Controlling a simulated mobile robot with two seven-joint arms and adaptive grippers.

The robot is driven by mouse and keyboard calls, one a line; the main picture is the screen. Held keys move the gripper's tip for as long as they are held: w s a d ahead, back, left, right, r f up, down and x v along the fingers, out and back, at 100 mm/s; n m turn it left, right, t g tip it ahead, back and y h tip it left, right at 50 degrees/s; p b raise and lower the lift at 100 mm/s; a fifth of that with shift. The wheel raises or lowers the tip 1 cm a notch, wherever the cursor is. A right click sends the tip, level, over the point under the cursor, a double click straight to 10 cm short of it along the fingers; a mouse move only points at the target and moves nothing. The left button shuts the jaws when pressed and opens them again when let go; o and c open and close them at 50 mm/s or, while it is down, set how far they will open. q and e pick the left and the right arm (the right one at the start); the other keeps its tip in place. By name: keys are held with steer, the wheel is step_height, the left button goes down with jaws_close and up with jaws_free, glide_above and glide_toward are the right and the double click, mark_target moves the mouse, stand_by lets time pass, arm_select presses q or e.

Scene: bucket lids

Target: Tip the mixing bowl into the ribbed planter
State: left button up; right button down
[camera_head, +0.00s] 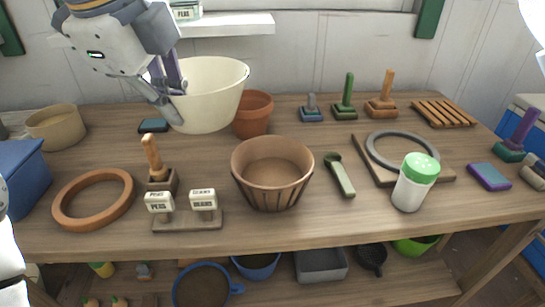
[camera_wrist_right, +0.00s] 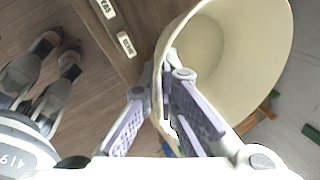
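The cream mixing bowl (camera_head: 222,95) is at the back left of the table, nearly upright. My right gripper (camera_head: 170,95) reaches down at its left rim. In the right wrist view the bowl (camera_wrist_right: 235,55) rim runs between the spread fingers of my right gripper (camera_wrist_right: 160,92), one outside and one inside; a gap shows beside the outer finger. Whether the bowl rests on the table is hard to tell. The brown ribbed planter (camera_head: 272,175) stands upright at the middle front, its visible inside plain brown. My left gripper is not in view.
A terracotta pot (camera_head: 253,115) stands close to the bowl's right side. A label stand (camera_head: 187,220) and wooden-handled block (camera_head: 160,178) are left of the planter; a green scoop (camera_head: 340,175) and green-lidded jar (camera_head: 415,182) are right. A wall shelf (camera_head: 230,25) is behind the bowl.

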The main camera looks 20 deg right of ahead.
steer(key=w+a+r, duration=0.1)
steer(key=a+r, duration=0.2)
steer(key=a, duration=0.4)
steer(key=shift+b, duration=0.45)
steer(key=shift+w, duration=0.1)
steer(key=shift+w+d, duration=0.1)
stand_by(0.4)
